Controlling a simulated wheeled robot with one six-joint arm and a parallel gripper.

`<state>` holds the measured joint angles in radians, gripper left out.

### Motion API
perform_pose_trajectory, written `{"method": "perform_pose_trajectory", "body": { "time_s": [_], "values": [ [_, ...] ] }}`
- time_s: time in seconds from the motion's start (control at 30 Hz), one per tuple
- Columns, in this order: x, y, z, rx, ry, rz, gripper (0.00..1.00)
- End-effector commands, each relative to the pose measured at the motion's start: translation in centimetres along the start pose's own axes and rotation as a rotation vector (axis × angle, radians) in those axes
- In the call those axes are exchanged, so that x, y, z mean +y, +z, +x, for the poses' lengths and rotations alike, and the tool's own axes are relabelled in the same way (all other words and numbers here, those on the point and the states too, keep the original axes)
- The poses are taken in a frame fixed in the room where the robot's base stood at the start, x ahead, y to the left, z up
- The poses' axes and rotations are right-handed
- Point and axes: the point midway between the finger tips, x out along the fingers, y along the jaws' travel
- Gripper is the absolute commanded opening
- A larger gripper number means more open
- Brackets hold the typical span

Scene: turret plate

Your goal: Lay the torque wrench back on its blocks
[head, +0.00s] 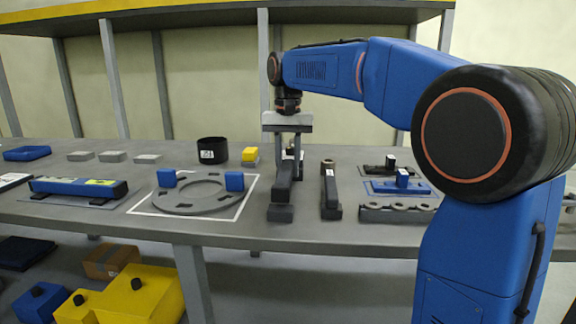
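My gripper (288,150) points straight down over the middle of the bench, below its grey palm. Its fingers are at the far end of a long dark bar (283,185), with a dark block (280,213) at the bar's near end. I cannot tell whether the fingers are closed on the bar or only around it. Just right lies a second long dark tool (330,188) with a round head at its far end and a white label. Which of the two is the torque wrench is not clear. The far supports are partly hidden by the gripper.
Right are a blue part (402,183) and a grey holed rack (397,213). A shelf (210,15) hangs above.

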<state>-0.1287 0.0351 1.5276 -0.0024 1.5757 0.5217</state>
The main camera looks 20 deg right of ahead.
Motion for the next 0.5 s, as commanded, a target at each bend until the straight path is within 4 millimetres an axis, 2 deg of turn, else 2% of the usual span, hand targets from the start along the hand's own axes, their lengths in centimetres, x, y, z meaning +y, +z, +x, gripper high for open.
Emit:
{"method": "perform_pose_trajectory", "body": {
  "time_s": [0.5],
  "values": [
    [-0.01,-0.01,0.23,0.003,-0.001,0.0,0.0]
  ]
}}
